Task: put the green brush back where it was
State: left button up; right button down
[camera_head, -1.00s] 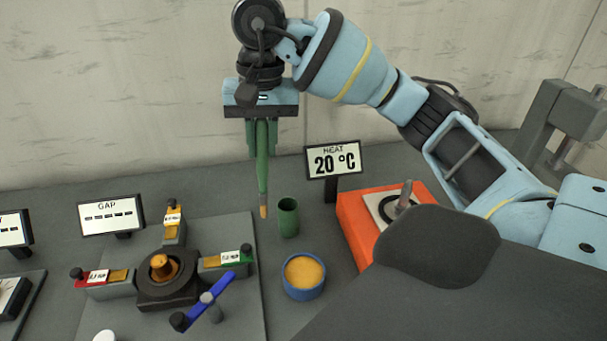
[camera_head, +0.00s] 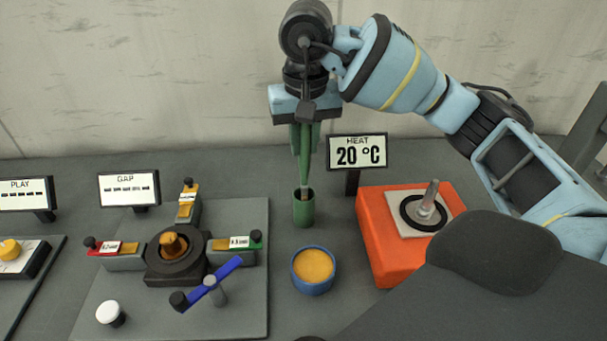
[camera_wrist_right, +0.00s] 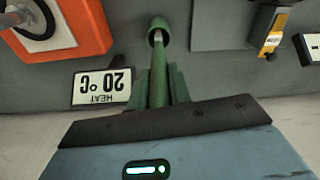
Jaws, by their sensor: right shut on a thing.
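The green brush (camera_head: 304,160) hangs upright, tip down, in my right gripper (camera_head: 305,135). My right gripper is shut on the upper part of its handle. The brush's lower end is at the mouth of the green cup (camera_head: 303,211), which stands on the table; the tip is at or just inside the rim. In the right wrist view the brush (camera_wrist_right: 158,80) runs from between the fingers to the green cup (camera_wrist_right: 159,32), with its pale tip at the opening. My left gripper is not in view.
A blue bowl of yellow-orange stuff (camera_head: 313,270) stands in front of the cup. The orange heater (camera_head: 385,255) and HEAT sign (camera_head: 358,152) are to the right. A grey plate (camera_head: 245,315) with a jack fixture and blue-handled lever (camera_head: 212,283) is to the left.

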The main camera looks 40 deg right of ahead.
aim_at(305, 183)
jog(key=shift+f, duration=2.55)
jog(key=shift+f, duration=0.15)
jog(key=c, duration=1.3)
grip_release()
